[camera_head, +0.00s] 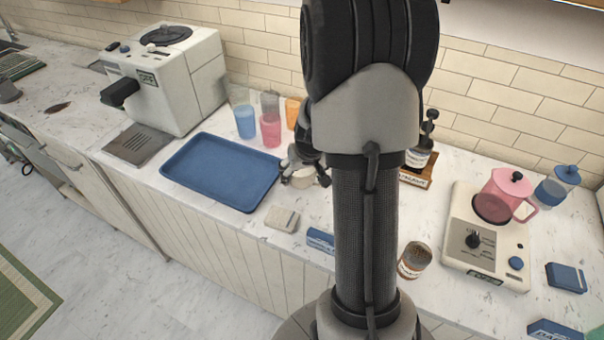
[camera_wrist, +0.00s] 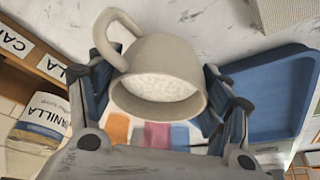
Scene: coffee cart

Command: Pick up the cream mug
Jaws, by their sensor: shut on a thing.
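The cream mug (camera_wrist: 160,68) is between the two fingers of my gripper (camera_wrist: 165,95) in the wrist view, with its handle toward the upper left. Its opening faces the wrist camera and shows a pale, speckled inside. My gripper is shut on the mug's body, one finger on each side. In the head view the mug (camera_head: 303,180) is small and partly hidden by my gripper (camera_head: 302,172) and arm, just right of the blue tray. I cannot tell whether the mug touches the counter.
The blue tray (camera_head: 190,189) lies left of the mug. Blue (camera_head: 245,123), pink (camera_head: 270,130) and orange (camera_head: 292,112) cups stand behind. A sponge-like block (camera_head: 282,219) and a tin (camera_head: 414,260) are nearer the front edge. A pink pot (camera_head: 503,197) sits on a burner at right.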

